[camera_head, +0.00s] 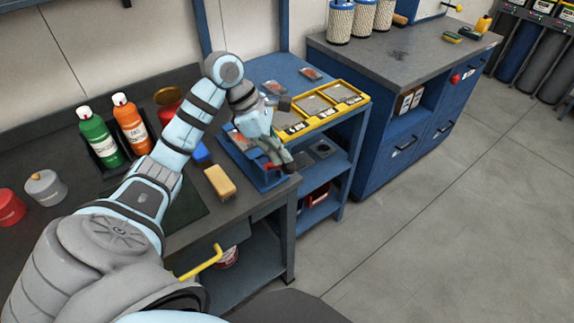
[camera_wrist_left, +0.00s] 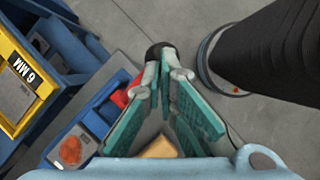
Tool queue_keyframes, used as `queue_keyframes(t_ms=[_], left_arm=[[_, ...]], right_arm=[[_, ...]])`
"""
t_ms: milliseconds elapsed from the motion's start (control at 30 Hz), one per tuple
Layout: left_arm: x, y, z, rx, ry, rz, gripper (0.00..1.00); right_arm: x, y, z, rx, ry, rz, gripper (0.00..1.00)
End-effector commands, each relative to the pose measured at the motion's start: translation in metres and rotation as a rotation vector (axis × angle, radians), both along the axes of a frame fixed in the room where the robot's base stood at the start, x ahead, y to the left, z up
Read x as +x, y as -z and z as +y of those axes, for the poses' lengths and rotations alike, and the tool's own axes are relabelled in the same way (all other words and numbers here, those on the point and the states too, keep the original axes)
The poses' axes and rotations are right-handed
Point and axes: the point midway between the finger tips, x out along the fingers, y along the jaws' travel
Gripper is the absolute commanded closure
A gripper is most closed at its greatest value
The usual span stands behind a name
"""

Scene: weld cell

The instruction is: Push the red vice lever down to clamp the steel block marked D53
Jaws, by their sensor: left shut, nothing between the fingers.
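My left gripper (camera_head: 282,161) is over the blue vice (camera_head: 268,182) at the bench's right corner. In the left wrist view its teal fingers (camera_wrist_left: 168,68) are shut and empty, with tips close together. A dark round knob (camera_wrist_left: 156,48) shows right at the fingertips; I cannot tell whether they touch it. A red part (camera_wrist_left: 120,98), probably the vice lever, lies just left of the fingers. A grey steel block with an orange spot (camera_wrist_left: 70,150) sits in the blue vice body. Its marking is not readable. The fingers hide part of the vice. My right gripper is not in view.
A yellow tray (camera_head: 348,95) with compartments stands on the blue shelf unit behind the vice. A tan-yellow block (camera_head: 219,182) lies left of the vice. Green (camera_head: 98,138) and orange (camera_head: 130,124) bottles stand farther left. Floor at the right is clear.

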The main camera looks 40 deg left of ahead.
Motion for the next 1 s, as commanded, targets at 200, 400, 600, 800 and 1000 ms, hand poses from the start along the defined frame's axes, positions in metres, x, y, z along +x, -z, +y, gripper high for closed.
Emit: queue_keyframes(t_ms=[200,400,600,800,1000], left_arm=[[0.001,0.002,0.000,0.002,-0.004,0.001,1.00],[0.001,0.004,0.000,0.002,-0.004,0.001,1.00],[0.001,0.026,0.000,0.004,-0.004,0.002,1.00],[0.001,0.048,0.000,0.003,-0.004,0.001,1.00],[0.001,0.046,0.000,0.002,-0.004,0.001,1.00]], right_arm=[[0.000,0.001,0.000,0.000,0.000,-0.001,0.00],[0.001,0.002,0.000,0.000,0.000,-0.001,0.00],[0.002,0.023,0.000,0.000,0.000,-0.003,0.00],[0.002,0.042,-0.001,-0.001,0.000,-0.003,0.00],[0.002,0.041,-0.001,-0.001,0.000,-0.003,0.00]])
